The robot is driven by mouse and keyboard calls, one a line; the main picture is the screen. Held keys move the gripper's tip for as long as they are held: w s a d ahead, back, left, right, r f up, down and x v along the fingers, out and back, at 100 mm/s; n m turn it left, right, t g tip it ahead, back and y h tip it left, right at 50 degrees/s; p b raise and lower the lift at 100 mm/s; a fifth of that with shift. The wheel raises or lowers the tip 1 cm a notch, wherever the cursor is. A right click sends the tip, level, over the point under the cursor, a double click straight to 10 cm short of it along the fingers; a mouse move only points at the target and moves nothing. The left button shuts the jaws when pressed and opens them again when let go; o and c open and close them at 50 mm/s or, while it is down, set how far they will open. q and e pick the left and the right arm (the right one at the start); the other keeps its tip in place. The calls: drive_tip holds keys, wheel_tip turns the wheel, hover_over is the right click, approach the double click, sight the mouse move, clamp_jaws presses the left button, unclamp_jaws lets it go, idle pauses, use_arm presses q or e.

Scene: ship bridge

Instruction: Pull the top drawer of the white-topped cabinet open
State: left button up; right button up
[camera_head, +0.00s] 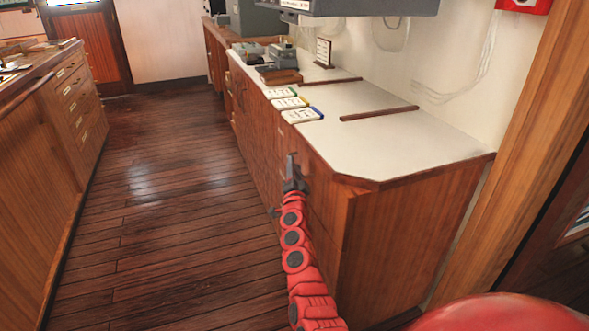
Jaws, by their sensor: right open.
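The white-topped cabinet (410,145) runs along the right wall, with a wooden front and a pale counter top. Its front face is seen at a steep angle and looks flush, with no drawer standing out. The top drawer (284,136) appears to be just under the counter edge; its outline is hard to make out. My right gripper (289,174), on a red arm rising from the bottom, is open and in front of the cabinet face, below the counter edge. It covers part of the front. I cannot tell whether it touches a handle. My left gripper is not in view.
Several small cards or booklets (302,115) lie along the counter's front edge. Grey equipment (283,56) stands farther back on it. A wooden drawer unit (75,100) stands on the left. The plank floor (160,220) between is clear.

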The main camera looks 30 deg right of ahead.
drive_tip(key=shift+w+d+r, duration=0.15)
drive_tip(key=shift+w+d, duration=0.2)
drive_tip(key=shift+w, duration=0.1)
drive_tip(key=shift+c, duration=0.3)
clamp_jaws()
idle(1.0)
